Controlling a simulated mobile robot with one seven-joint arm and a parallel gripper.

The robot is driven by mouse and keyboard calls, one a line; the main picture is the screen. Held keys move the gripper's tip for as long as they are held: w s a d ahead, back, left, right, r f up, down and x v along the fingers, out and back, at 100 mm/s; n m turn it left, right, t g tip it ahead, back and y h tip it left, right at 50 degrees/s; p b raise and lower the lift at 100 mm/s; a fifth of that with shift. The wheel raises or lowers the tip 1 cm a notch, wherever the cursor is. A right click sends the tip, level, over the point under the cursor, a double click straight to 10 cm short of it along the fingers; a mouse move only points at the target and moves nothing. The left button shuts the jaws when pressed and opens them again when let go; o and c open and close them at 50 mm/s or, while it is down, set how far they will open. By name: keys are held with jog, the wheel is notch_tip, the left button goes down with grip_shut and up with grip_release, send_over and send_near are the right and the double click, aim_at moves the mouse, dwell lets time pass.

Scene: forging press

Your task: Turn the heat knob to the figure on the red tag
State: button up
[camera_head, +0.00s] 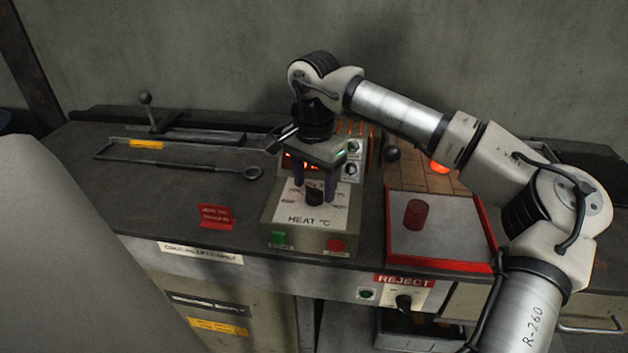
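The black heat knob (314,197) sits on the white dial face of a control box marked "HEAT °C". My gripper (314,192) points down over the dial. Its two fingers are apart, one at each side of the knob; I cannot tell whether they touch it. The gripper body hides part of the lit red display behind. The knob's pointer direction and the dial figures are too small to read. The red tag (216,216) stands on the bench left of the box; its white writing is too blurred to read.
A green button (278,237) and a red button (337,245) are on the box front. A red-rimmed reject tray (450,262) with a dark red cylinder (415,214) is at the right. Long tongs (180,163) lie at the back left. A glowing orange piece (440,167) lies behind the tray.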

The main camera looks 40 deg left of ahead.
aim_at(313, 189)
notch_tip(313, 189, up, 14)
jog(key=b, duration=0.1)
dwell(0.5)
jog(key=shift+f, duration=0.15)
dwell(0.3)
